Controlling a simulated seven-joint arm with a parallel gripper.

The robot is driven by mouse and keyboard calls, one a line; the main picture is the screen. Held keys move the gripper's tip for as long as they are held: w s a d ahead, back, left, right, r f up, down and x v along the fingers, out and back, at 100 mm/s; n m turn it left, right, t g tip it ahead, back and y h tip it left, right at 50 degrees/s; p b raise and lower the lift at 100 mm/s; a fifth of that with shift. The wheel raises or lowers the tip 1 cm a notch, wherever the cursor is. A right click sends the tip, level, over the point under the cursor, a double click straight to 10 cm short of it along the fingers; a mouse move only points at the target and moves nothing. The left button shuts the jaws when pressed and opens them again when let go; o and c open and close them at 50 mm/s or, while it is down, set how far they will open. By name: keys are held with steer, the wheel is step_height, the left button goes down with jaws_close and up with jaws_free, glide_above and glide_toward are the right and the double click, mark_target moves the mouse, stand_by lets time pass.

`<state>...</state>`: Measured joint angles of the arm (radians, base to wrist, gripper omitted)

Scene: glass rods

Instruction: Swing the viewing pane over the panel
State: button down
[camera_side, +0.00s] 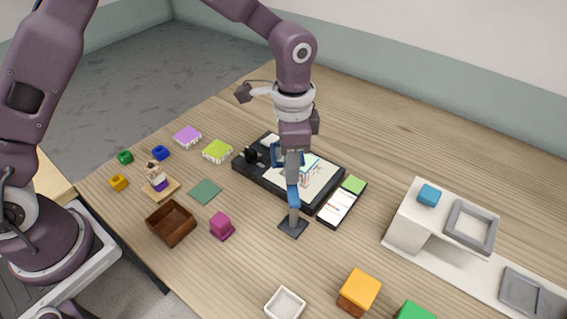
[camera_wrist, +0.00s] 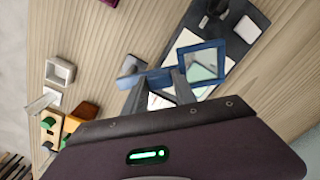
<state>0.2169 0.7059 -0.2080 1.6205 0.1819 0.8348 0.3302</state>
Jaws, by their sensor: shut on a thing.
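The viewing pane is a clear square in a blue frame on a blue arm. It shows in the wrist view (camera_wrist: 203,63), with part of the panel seen through it. In the side view my gripper partly hides the blue frame (camera_side: 275,154). Its blue arm (camera_side: 293,196) reaches to a grey stand (camera_side: 293,228) beside the panel. The panel is a black board (camera_side: 262,185) with a white sheet and small coloured drawing; the pane appears above it. My gripper (camera_side: 292,167) is shut on the pane's blue arm near the frame; its fingers (camera_wrist: 160,82) show in the wrist view.
A white card with a green pad (camera_side: 340,203) lies at the panel's right edge. A white shelf with a blue cube (camera_side: 428,195) stands further right. A wooden box (camera_side: 171,223), a magenta block (camera_side: 221,226) and a white tray (camera_side: 285,304) are nearer the front. The back table is clear.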

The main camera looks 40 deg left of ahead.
steer(key=shift+w+d+m, duration=0.45)
steer(key=shift+d+m, duration=0.1)
steer(key=shift+m, duration=0.65)
steer(key=c, duration=1)
jaws_free()
step_height(320, 180, up, 7)
steer(key=shift+r, duration=0.1)
